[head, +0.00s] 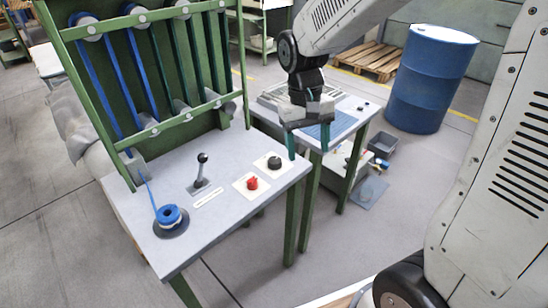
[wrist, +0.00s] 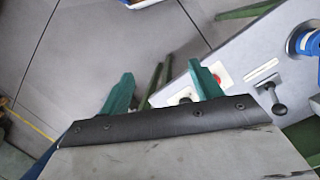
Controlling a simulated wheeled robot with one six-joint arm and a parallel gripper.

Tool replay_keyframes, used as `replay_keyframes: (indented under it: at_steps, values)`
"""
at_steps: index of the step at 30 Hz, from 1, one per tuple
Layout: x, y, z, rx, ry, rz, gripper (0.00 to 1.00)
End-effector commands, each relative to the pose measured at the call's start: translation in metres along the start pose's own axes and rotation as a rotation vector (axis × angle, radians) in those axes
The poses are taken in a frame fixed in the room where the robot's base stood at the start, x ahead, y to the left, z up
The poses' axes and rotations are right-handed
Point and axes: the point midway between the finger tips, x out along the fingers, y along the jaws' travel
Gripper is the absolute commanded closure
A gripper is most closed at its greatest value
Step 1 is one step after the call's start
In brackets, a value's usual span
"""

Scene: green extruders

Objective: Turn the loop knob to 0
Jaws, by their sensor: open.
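A red knob (head: 252,183) and a black knob (head: 274,162) sit on square white plates near the right end of the grey worktop (head: 225,213). I cannot tell by lettering which is the loop knob. My gripper (head: 308,155) is open and empty, fingers pointing down, just right of the black knob and apart from it in the head view. In the wrist view my gripper (wrist: 160,68) has its green fingers spread. The red knob (wrist: 219,78) shows just beyond the right finger, and that finger partly hides the black knob's plate (wrist: 185,97).
A black-ball lever (head: 201,170) stands left of the knobs, with a blue spool (head: 170,216) at the front left. A green rack (head: 150,70) rises behind. A second table (head: 345,122), a blue barrel (head: 430,80) and a grey bin (head: 382,145) are to the right.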

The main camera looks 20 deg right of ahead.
Motion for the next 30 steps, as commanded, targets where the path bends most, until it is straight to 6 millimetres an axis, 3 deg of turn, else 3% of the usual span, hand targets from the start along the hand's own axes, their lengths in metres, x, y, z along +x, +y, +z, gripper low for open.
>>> replay_keyframes:
  at_steps: [3,10,13,15,20,30]
  values:
    - [0.026,-0.010,-0.049,0.039,-0.015,0.012,0.36]
    - [0.074,-0.028,-0.138,0.145,0.024,0.023,0.36]
    - [0.084,-0.034,-0.171,0.201,0.072,0.014,0.36]
    - [0.071,-0.037,-0.197,0.258,0.148,-0.006,0.36]
    - [0.075,-0.037,-0.204,0.315,0.179,-0.019,0.36]
    - [0.127,-0.036,-0.212,0.315,0.175,-0.019,0.36]
